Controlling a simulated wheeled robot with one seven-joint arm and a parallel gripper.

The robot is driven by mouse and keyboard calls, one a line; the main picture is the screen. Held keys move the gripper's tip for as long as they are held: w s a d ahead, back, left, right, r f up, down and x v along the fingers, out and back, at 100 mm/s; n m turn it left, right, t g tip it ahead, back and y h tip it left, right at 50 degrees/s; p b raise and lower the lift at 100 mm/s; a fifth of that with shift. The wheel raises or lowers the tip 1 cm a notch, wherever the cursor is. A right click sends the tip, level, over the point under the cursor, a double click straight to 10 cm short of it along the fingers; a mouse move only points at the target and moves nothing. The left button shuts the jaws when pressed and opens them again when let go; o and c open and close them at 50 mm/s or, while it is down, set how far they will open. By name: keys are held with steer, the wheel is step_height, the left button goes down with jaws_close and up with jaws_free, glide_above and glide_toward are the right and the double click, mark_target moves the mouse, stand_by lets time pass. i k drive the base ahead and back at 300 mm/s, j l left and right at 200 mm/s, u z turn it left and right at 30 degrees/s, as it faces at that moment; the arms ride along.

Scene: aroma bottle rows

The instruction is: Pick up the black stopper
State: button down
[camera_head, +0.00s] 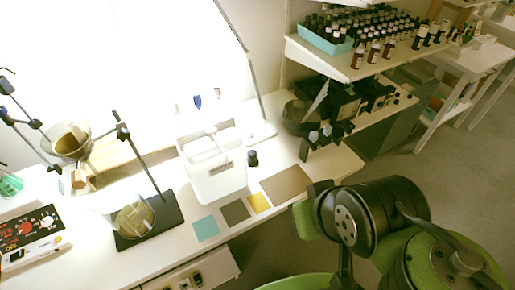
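A small black stopper (253,158) stands on the white bench, just right of a white open-topped container. It looks dark, short and roughly cylindrical, and nothing covers it in this view. My arm, green and black, shows at the lower right, apart from the stopper and nearer the camera. I see no gripper fingers on it.
The white container (216,182) holds upright items. Teal, grey and yellow squares and a brown mat (287,184) lie along the front edge. A black stand base (150,226) with glassware is left. A bottle shelf (341,66) overhangs the right; dark equipment (343,103) sits below.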

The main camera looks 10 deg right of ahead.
mark_target(252, 153)
steer(key=i+u, duration=0.1)
steer(key=u, duration=0.4)
steer(key=i+l+u, duration=0.1)
steer(key=u, duration=0.35)
steer(key=i+l+u, duration=0.1)
steer(key=u, duration=0.4)
steer(key=k+l, duration=0.05)
steer(key=l, duration=0.05)
